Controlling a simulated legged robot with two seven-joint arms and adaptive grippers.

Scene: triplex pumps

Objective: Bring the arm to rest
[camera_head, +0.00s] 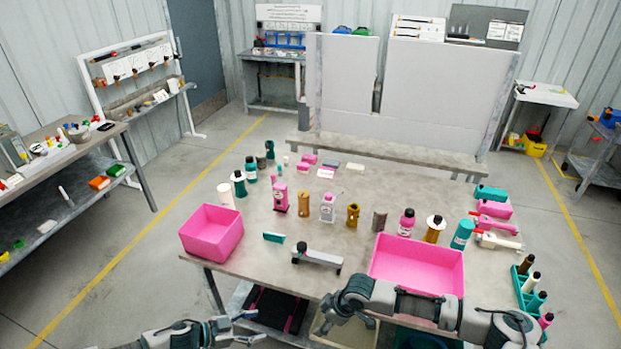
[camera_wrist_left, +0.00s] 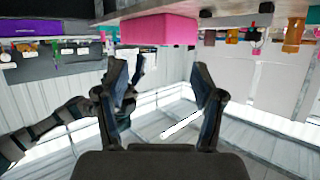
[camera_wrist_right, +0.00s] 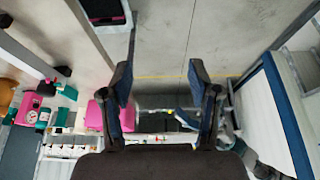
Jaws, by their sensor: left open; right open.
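My left gripper (camera_head: 245,328) is low at the bottom edge of the head view, in front of the worktable. In the left wrist view its two fingers (camera_wrist_left: 162,85) are spread with nothing between them. My right gripper (camera_head: 342,318) is at the table's front edge, below the right pink bin (camera_head: 416,266); its arm reaches in from the right. In the right wrist view its fingers (camera_wrist_right: 162,82) are apart and empty. Whether the right gripper touches the table cannot be told.
The worktable (camera_head: 230,262) carries a left pink bin (camera_head: 212,233), a grey-black tool (camera_head: 317,259), several bottles and a green rack (camera_head: 526,288) at the right. A lower shelf with a black tray (camera_head: 275,308) lies under the table.

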